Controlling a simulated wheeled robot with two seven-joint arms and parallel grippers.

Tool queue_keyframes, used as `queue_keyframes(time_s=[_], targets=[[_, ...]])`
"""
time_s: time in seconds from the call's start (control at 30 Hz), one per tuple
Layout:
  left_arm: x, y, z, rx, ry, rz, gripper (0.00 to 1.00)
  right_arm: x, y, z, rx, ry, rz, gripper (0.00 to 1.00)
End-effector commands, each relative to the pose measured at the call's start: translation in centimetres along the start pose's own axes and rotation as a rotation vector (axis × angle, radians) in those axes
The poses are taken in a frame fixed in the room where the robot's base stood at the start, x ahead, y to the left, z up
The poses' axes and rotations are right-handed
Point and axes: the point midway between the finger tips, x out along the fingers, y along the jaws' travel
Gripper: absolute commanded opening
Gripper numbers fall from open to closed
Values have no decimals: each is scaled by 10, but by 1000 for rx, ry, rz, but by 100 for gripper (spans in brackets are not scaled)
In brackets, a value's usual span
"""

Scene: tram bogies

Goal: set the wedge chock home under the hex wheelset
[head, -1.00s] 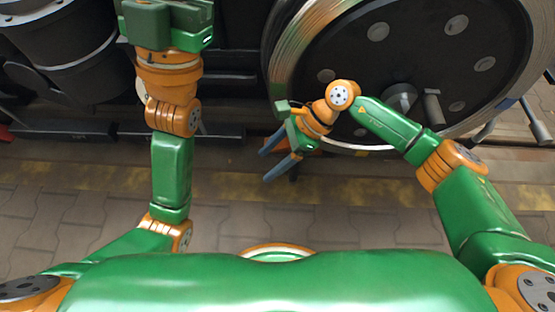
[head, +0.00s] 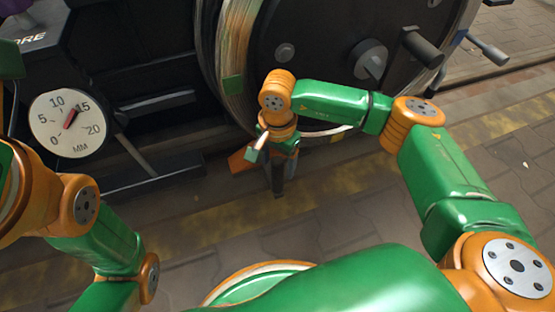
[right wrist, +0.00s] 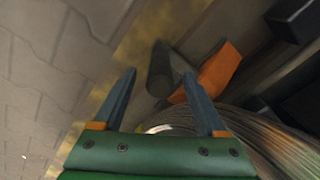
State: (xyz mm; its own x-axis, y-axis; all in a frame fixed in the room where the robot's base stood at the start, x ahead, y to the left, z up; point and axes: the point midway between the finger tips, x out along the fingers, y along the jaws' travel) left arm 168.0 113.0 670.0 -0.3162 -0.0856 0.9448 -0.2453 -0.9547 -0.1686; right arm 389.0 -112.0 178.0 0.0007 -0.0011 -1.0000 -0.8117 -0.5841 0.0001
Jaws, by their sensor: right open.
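The wedge chock (head: 243,159) is orange and lies at the foot of the big round wheelset (head: 318,45), by its lower left rim. In the right wrist view the orange chock (right wrist: 218,70) is beside the right finger, with a dark rounded bar (right wrist: 160,70) next to it. I cannot tell whether the bar belongs to the chock. My right gripper (head: 277,178) points down in front of the wheel. In the right wrist view my right gripper (right wrist: 160,82) is open, with the bar's end showing between its fingertips. The left arm shows at the left edge; its fingers are out of frame.
A round dial gauge (head: 68,122) marked in MM stands at the left, its red needle between 10 and 15. Dark bogie frame parts lie behind it. A worn yellow strip (head: 200,228) crosses the paving, which is free in front and at the right.

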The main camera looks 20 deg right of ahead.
Motion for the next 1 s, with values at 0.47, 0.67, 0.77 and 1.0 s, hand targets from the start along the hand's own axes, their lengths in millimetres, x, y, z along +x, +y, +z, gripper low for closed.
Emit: queue_keyframes(time_s=[0.47,0.67,0.77,1.0], targets=[[-37,10,-17,1,17,6,0,62,0,0,0,-1,-1,74],[-35,9,-17,0,18,6,0,60,0,0,0,-1,-1,69],[-35,9,-17,0,17,6,0,60,0,0,1,-1,-1,42],[-35,9,-17,0,17,5,0,60,0,0,1,-1,-1,0]])
